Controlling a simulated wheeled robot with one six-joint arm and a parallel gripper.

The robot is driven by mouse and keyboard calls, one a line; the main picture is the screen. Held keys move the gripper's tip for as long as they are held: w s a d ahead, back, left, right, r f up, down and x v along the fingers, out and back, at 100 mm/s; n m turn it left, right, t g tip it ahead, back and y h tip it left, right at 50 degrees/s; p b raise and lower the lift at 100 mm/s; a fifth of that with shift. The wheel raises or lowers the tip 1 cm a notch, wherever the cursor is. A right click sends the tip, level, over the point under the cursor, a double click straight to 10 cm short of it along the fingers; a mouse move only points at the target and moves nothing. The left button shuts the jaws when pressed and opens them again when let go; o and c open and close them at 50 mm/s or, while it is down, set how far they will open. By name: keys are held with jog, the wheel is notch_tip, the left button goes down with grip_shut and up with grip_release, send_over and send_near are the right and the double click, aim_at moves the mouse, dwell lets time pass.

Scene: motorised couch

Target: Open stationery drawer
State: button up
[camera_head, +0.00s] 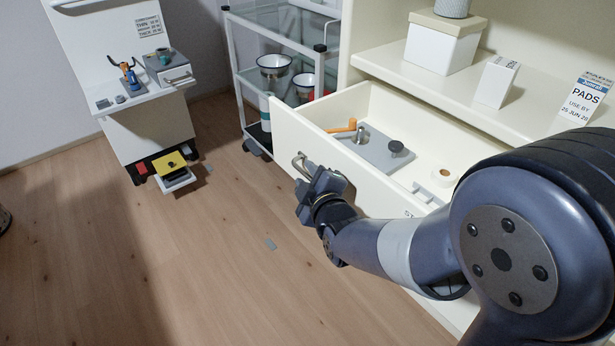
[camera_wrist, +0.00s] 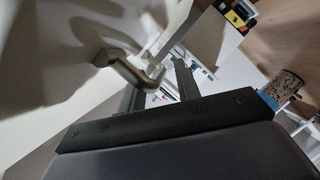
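A cream drawer (camera_head: 352,165) stands pulled out of the cream cabinet in the head view, its inside showing. Most of the lettering on its front is hidden behind my arm, so I cannot read its name. Its metal bar handle (camera_head: 299,163) is on the left part of the front and also shows in the wrist view (camera_wrist: 128,69). My gripper (camera_head: 317,181) is at the handle, just in front of the drawer front. In the wrist view its fingers (camera_wrist: 160,90) are apart, with the handle close by their tips. I see no clear grip on the handle.
The drawer holds an orange-handled tool (camera_head: 343,127), a grey plate (camera_head: 378,150) and a tape roll (camera_head: 443,177). A shelf (camera_head: 450,80) with boxes is above it. A glass trolley (camera_head: 240,90) stands behind left, a white station (camera_head: 150,122) further left. The wooden floor between is mostly clear.

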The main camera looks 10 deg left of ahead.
jog(key=shift+s, duration=0.1)
jog(key=p+v, duration=0.2)
jog(key=v, duration=0.8)
jog(key=shift+s+d, duration=0.25)
jog(key=shift+w+a, duration=0.1)
jog(key=b+x, duration=0.2)
jog(key=x, duration=0.8)
jog(key=shift+w+a, duration=0.2)
jog(key=shift+w, duration=0.15)
jog(key=shift+w+d, duration=0.3)
jog(key=shift+d, duration=0.05)
